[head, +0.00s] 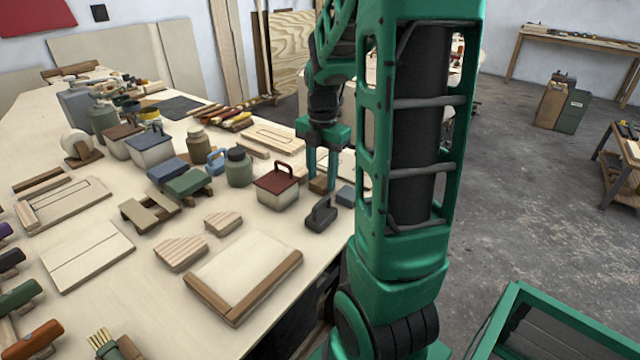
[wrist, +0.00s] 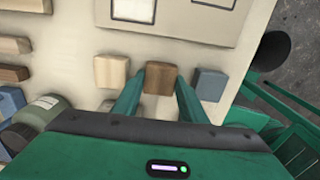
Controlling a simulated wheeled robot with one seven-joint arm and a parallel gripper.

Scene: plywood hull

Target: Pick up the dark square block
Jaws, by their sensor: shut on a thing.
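The dark square block (wrist: 160,79) is brown wood and sits between my fingertips in the wrist view. My gripper (wrist: 160,84) is shut on it, one finger on each side. In the head view my gripper (head: 322,174) points down at the table's right side, with the brown block (head: 317,186) low between its fingers, partly hidden. The block is at about table height; I cannot tell whether it touches the top.
A pale wood block (wrist: 110,71) stands left of the brown one and a blue-grey block (wrist: 211,85) right of it. In the head view, a red-lidded box (head: 277,187) and a dark handled object (head: 321,214) are close by. The table's edge is near on the right.

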